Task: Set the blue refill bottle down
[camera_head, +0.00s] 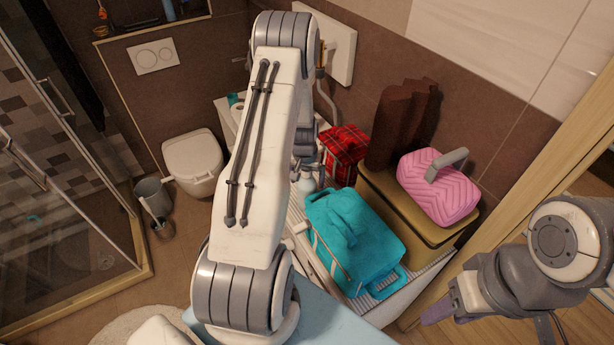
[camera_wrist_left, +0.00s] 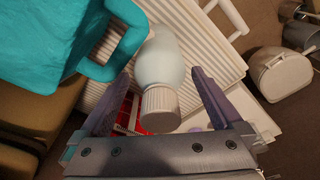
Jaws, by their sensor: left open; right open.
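The pale blue refill bottle (camera_wrist_left: 161,62) with a ribbed white cap (camera_wrist_left: 160,108) is between the two fingers of my left gripper (camera_wrist_left: 160,82) in the left wrist view. The fingers are open, with a gap on each side of the bottle. Its base appears to be over or on a white ribbed surface (camera_wrist_left: 215,60); I cannot tell contact for sure. In the head view the bottle (camera_head: 305,184) shows just below my left gripper (camera_head: 308,168), partly hidden by my arm. My right gripper (camera_head: 452,305) is open and empty at the lower right.
A teal bag (camera_head: 350,235) stands close beside the bottle. A red plaid bag (camera_head: 344,150), brown rolls (camera_head: 398,125) and a pink ribbed case (camera_head: 438,188) on an olive box (camera_head: 385,190) are along the wall. A toilet (camera_head: 194,160) and grey bin (camera_head: 152,195) stand left.

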